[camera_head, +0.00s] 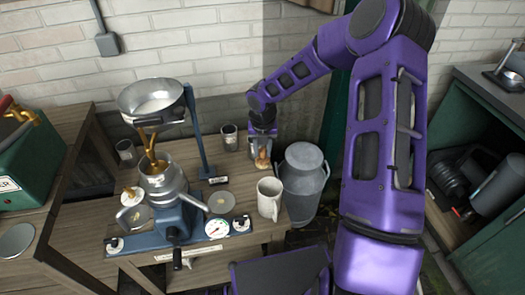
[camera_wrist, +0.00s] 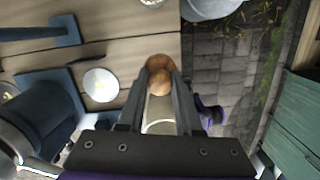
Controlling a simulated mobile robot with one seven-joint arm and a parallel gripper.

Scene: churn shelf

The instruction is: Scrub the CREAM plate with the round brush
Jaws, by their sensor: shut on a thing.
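My gripper (camera_head: 262,142) is above the right side of the wooden bench, left of the metal milk can. It is shut on a wooden, round-headed thing that looks like the round brush (camera_head: 262,160). In the wrist view, the brush (camera_wrist: 158,84) shows between the fingertips, its rounded wood facing the camera; bristles are hidden. A small pale label plate (camera_head: 218,181) sits at the foot of the blue post, and another pale plate (camera_head: 186,256) is on the bench front. Their lettering is too small to read, so I cannot tell which says CREAM.
A cream-coloured mug (camera_head: 269,198) stands just in front of my gripper. The milk can (camera_head: 303,180) stands right of the bench. A blue cranked separator (camera_head: 170,200) with a steel bowl (camera_head: 152,100) fills the left. A metal cup (camera_head: 229,137) stands behind. A round disc (camera_head: 221,202) lies between.

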